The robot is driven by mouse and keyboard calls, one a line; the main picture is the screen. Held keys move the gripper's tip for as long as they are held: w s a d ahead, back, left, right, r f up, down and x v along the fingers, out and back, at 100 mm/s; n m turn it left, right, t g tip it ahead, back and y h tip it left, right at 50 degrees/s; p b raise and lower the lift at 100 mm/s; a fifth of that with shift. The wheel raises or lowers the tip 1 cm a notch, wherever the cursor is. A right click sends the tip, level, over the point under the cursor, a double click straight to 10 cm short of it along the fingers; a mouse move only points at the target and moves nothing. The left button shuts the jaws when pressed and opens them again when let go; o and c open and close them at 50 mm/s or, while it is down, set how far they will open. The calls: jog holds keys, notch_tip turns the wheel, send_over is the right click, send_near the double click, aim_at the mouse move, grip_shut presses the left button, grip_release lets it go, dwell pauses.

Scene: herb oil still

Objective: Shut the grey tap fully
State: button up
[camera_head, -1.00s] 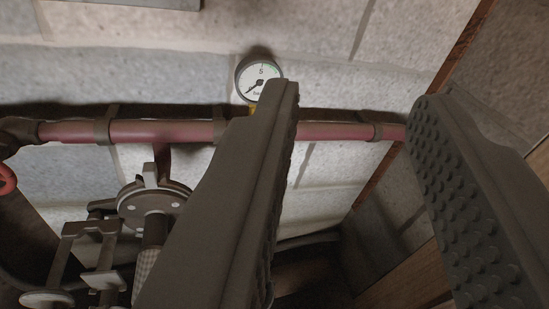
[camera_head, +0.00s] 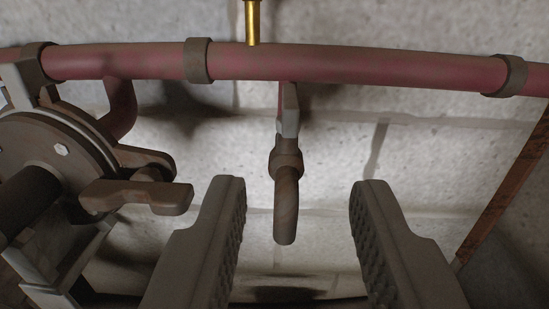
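The tap hangs from the underside of a red pipe in the middle of the view. Its flat grey handle (camera_head: 290,112) lies in line with the short red stub above it. Below the handle are a brown collar and a rusty spout (camera_head: 286,205) pointing down. My gripper (camera_head: 300,188) is open and empty. Its two studded fingers stand left and right of the spout's lower end in the picture, with a gap on each side. The handle is above the fingertips in the picture. I see no water or drip at the spout.
The red pipe (camera_head: 350,66) runs across the top, held by brown clamps. A brass stem (camera_head: 252,22) rises from it. A round bolted flange (camera_head: 50,160) with a brown lever (camera_head: 140,194) crowds the left. The block wall (camera_head: 420,140) lies behind; the right side is freer.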

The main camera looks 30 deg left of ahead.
aim_at(289, 105)
jog(key=shift+y, duration=0.3)
jog(key=x, duration=0.5)
jog(key=f+x, duration=0.1)
jog(key=x, duration=0.5)
jog(key=f+x, duration=0.1)
jog(key=x, duration=0.5)
jog(key=shift+w+f, duration=0.2)
jog(key=shift+w, duration=0.05)
jog(key=shift+a, duration=0.1)
grip_shut()
